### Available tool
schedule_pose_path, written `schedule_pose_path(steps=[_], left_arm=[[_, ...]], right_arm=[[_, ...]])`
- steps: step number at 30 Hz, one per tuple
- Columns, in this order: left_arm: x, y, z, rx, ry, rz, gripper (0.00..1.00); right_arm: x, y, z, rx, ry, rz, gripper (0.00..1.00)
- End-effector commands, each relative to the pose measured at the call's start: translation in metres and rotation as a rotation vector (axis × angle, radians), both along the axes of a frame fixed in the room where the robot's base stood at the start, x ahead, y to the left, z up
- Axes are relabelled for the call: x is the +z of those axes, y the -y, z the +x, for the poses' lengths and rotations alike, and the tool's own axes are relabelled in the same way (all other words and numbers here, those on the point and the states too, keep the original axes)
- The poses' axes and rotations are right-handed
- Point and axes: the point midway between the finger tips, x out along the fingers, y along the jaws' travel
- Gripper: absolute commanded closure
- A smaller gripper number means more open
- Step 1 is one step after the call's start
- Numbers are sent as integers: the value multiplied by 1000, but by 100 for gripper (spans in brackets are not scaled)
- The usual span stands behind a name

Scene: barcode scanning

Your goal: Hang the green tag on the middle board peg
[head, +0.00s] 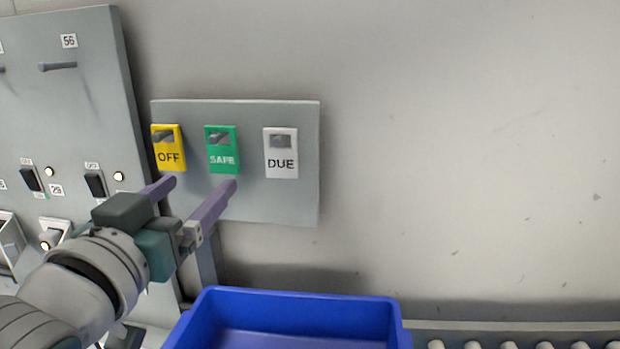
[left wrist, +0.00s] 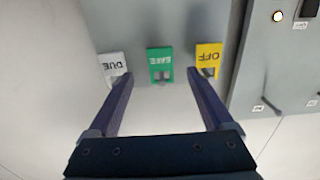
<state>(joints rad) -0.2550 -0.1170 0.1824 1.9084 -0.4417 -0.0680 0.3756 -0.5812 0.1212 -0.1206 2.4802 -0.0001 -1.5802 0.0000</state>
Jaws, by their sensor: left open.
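The green tag (head: 222,155), marked SAFE, hangs upright on the middle peg (head: 217,137) of the small grey board (head: 270,203). A yellow OFF tag (head: 168,158) hangs to its left and a white DUE tag (head: 281,160) to its right, each on a peg. My left gripper (head: 198,183) is open and empty in front of the board, its fingertips just below the tags. In the left wrist view, upside down, the green tag (left wrist: 161,60) shows beyond and between the two fingers, apart from them. My right gripper is not in view.
A tall grey panel (head: 70,110) with pegs, switches and small lamps stands at the left. A blue bin (head: 300,300) is below the board. A roller conveyor (head: 520,335) runs at the lower right. The wall to the right is bare.

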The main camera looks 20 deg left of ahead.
Motion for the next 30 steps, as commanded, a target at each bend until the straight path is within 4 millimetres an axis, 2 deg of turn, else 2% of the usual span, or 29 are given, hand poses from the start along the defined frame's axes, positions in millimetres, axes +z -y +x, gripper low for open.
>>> schedule_pose_path(steps=[9,15,21,30], left_arm=[[-2,-12,50,-1,3,2,15],[0,-19,76,0,1,0,15],[0,-22,90,0,-1,1,15],[0,-22,93,0,-2,0,15]], right_arm=[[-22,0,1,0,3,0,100],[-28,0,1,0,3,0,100],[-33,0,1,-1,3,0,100],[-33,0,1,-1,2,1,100]])
